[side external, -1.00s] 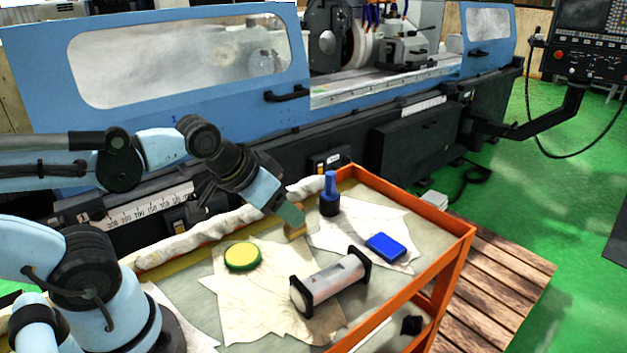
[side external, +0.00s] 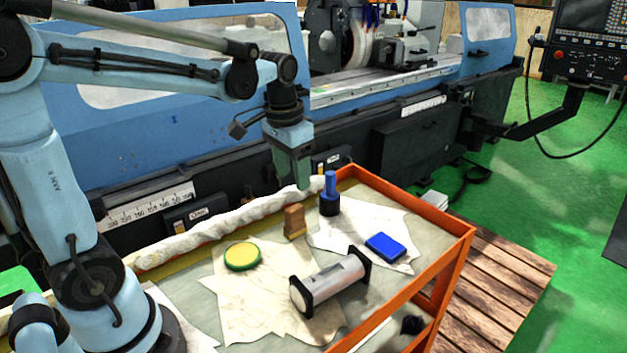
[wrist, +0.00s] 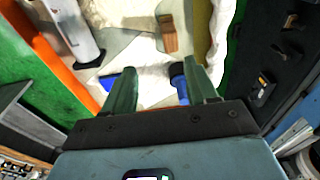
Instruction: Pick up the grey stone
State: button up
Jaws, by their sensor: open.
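I cannot make out a plain grey stone in either view. The greyest item on the cart is a pale grey cylinder with black end plates (side external: 333,282), lying on a cloth; part of it shows at the upper left of the wrist view (wrist: 72,28). My gripper (side external: 303,184) points down above the cart's far side, above and between a brown block (side external: 294,222) and a blue and black bottle-like piece (side external: 329,195). In the wrist view my gripper (wrist: 160,82) has its green fingers apart with nothing held between them.
A yellow and green round tin (side external: 242,256) and a flat blue box (side external: 385,247) lie on cloths on the cart. The cart has a raised orange rim (side external: 420,208). The blue grinder (side external: 190,130) stands close behind it.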

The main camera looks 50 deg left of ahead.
aim_at(294, 207)
jog(key=shift+w+a+f+g, duration=0.7)
jog(key=shift+w+a, duration=0.1)
jog(key=shift+a, duration=0.15)
jog(key=shift+f, duration=5.8)
grip_shut()
